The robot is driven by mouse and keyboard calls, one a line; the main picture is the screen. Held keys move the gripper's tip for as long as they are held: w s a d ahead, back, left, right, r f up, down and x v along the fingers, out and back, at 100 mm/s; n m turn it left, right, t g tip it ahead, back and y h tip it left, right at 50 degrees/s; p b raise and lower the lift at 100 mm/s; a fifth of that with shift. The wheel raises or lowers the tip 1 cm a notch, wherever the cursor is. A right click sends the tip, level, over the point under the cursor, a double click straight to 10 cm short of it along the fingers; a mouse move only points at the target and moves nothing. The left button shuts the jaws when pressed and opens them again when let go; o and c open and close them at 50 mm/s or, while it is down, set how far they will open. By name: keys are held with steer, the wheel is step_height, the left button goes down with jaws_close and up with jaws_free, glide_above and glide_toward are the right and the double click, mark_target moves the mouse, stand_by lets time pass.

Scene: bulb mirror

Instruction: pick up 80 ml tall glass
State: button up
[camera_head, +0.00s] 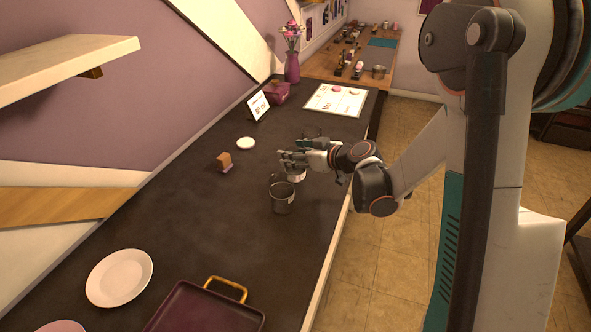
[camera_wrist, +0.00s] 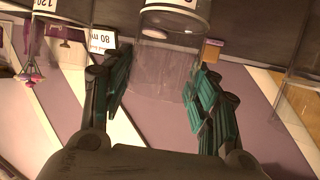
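A clear tall glass (camera_wrist: 160,65) stands between the fingers of my gripper (camera_wrist: 158,100) in the wrist view, which looks upside down. Its white label is cut off at the top edge, so I cannot read the volume. My gripper is open, with teal fingers on both sides of the glass; contact cannot be told. In the head view my gripper (camera_head: 291,158) is low over the dark counter, and the glass there is mostly hidden. Another clear glass (camera_wrist: 48,22), labelled 120, is at one side, and a third clear glass (camera_wrist: 298,85) is at the other.
A small brown block (camera_head: 224,161), a white dish (camera_head: 246,144) and a sign (camera_head: 258,106) are to the left. A plate (camera_head: 119,277) and a purple tray (camera_head: 205,310) lie nearer.

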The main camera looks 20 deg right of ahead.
steer(key=c, duration=0.8)
steer(key=shift+r, duration=0.15)
